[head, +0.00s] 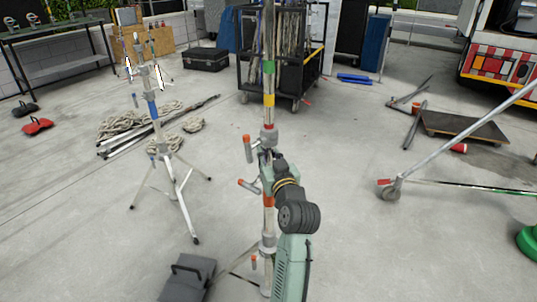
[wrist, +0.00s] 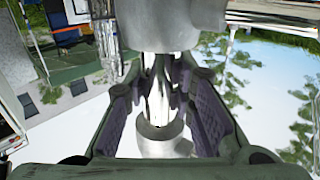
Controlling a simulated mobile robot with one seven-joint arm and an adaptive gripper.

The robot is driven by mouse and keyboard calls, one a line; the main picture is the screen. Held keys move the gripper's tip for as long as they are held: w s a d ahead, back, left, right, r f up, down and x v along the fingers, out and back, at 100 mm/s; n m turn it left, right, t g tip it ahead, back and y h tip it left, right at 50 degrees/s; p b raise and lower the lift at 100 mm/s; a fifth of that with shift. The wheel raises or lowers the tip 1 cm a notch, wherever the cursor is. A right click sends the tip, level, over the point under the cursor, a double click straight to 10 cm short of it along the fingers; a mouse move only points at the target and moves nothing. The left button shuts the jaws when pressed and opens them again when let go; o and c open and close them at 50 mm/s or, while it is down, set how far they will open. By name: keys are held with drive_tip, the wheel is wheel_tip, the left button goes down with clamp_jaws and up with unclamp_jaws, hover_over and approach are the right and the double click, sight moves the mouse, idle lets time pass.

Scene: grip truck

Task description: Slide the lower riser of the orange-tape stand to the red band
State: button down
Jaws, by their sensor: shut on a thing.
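The orange-tape stand stands upright in the middle of the head view, with orange tape (head: 268,201) low on its pole. Green (head: 268,67), yellow (head: 268,100) and red (head: 269,126) bands show above a grey collar (head: 268,138). The red band is just above that collar. Orange-ended handles (head: 247,150) stick out left. My gripper (head: 266,160) is shut around the stand just below the collar. In the wrist view, the fingers (wrist: 160,100) sit either side of a pale metal tube, between a large grey fitting (wrist: 180,22) and a ring (wrist: 162,138). My arm hides part of the pole.
A second stand with blue tape (head: 152,108) is at left, near coiled rope (head: 130,122). A black cart (head: 285,60) is behind. A grey weight bag (head: 187,278) lies at the stand's foot. A slanted pole on a caster (head: 390,190) is at right.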

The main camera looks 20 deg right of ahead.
sight(271, 69)
drive_tip(key=shift+r+p, duration=5)
drive_tip(key=shift+r, duration=7.15)
drive_tip(key=c, duration=1.1)
unclamp_jaws()
drive_tip(key=shift+f, duration=0.15)
